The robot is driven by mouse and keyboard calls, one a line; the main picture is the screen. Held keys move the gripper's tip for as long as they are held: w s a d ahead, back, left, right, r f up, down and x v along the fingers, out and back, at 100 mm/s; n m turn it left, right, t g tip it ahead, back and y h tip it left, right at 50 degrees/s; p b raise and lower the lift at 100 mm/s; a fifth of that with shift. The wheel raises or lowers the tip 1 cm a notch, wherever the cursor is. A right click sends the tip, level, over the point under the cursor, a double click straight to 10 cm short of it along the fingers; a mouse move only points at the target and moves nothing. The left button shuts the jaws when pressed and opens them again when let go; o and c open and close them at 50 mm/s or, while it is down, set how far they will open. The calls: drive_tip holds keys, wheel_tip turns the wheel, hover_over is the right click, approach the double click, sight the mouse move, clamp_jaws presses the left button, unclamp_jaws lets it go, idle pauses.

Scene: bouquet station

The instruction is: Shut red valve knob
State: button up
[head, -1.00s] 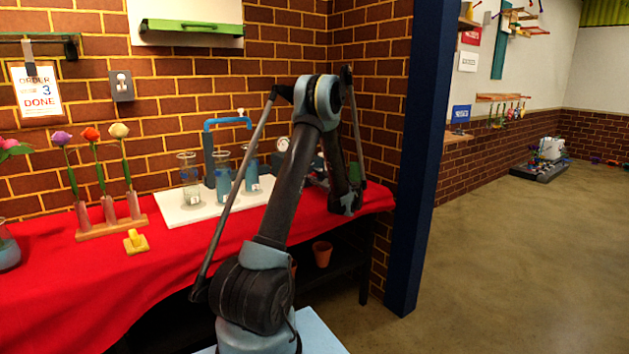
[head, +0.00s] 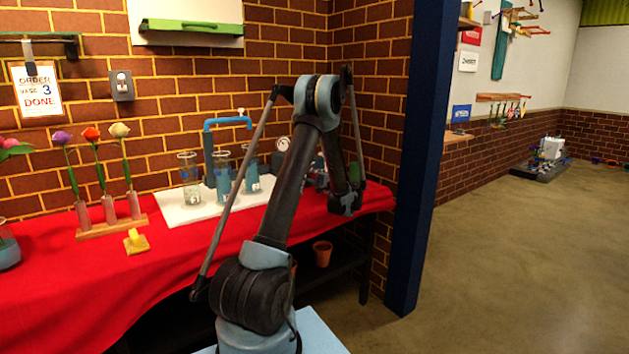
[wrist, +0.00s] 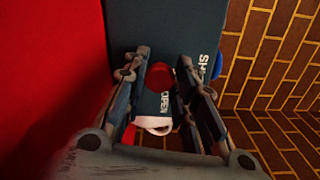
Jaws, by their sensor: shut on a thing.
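In the wrist view the red valve knob (wrist: 160,76) sits on a dark panel (wrist: 162,22) that bears the white words SHUT and OPEN. My gripper (wrist: 163,68) has one finger on each side of the knob and is shut on it. The wrist view does not clearly show which word the knob points to. In the head view my gripper is low at the right end of the red-covered table, and my arm largely hides the knob and panel there.
A white board (head: 180,214) holds several glass vessels beside a blue tap pipe (head: 228,122). A gauge (head: 284,143) is behind my arm. A wooden rack (head: 97,230) holds flowers, with a yellow piece (head: 136,241) before it. A blue post (head: 420,160) stands close right of my arm.

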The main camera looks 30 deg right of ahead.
drive_tip(key=shift+a+f+n, duration=0.1)
drive_tip(key=shift+a+n, duration=0.05)
drive_tip(key=shift+n, duration=0.95)
drive_tip(key=o, duration=1)
drive_tip(key=shift+o, duration=0.2)
drive_tip(key=shift+s, duration=0.1)
drive_tip(key=shift+s, duration=0.35)
drive_tip(key=s, duration=0.7)
drive_tip(key=s+d, duration=0.1)
drive_tip(key=s, duration=0.3)
